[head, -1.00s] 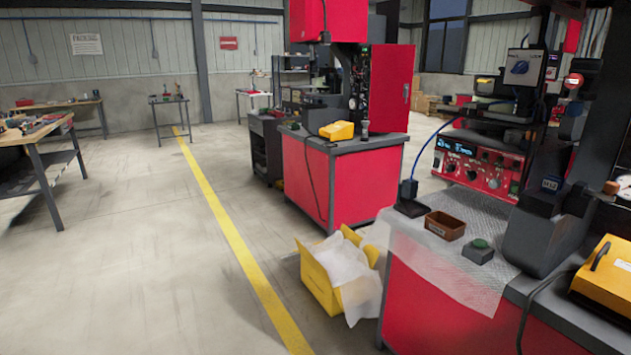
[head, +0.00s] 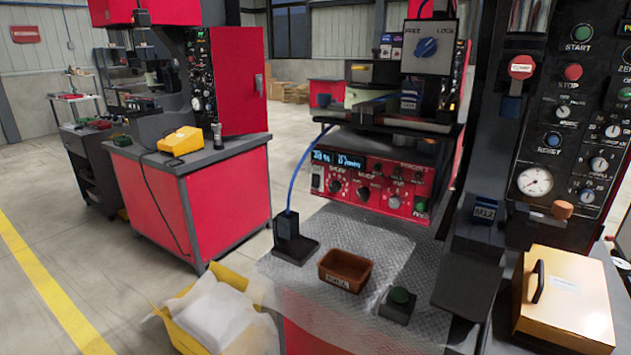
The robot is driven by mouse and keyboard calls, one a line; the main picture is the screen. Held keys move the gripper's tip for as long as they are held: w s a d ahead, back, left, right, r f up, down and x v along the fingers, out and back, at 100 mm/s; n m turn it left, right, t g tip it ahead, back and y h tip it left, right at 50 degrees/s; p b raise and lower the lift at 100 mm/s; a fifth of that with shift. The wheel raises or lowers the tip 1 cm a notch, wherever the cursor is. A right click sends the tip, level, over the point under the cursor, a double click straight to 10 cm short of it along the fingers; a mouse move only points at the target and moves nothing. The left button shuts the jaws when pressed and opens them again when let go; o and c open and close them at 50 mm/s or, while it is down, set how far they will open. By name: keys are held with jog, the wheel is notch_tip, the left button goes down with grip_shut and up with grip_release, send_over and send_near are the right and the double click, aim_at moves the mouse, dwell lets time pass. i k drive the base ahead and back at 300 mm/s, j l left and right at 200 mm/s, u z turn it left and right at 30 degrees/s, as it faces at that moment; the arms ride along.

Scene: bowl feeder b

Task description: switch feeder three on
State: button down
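No label reading feeder three can be made out. A red control unit (head: 370,182) with a lit blue display, several knobs and a green switch (head: 420,205) at its lower right sits under a dark shelf on the near bench. A pale switch (head: 317,181) is at its lower left. Whether these switches are on or off is too small to tell. A grey box with a blue rotary knob (head: 426,47), lettered FREE and LOCK, stands above it. My gripper is not in view.
On the bench's metal mat (head: 385,255) are a brown tray (head: 345,270), a green-button box (head: 398,303) and a black block with a blue cable (head: 292,240). A yellow case (head: 565,297) is at right. A yellow carton (head: 180,318) stands on the floor. Open floor lies left.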

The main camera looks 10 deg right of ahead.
aim_at(316, 177)
jog(key=i+j+u, duration=0.2)
jog(key=i+j, duration=0.65)
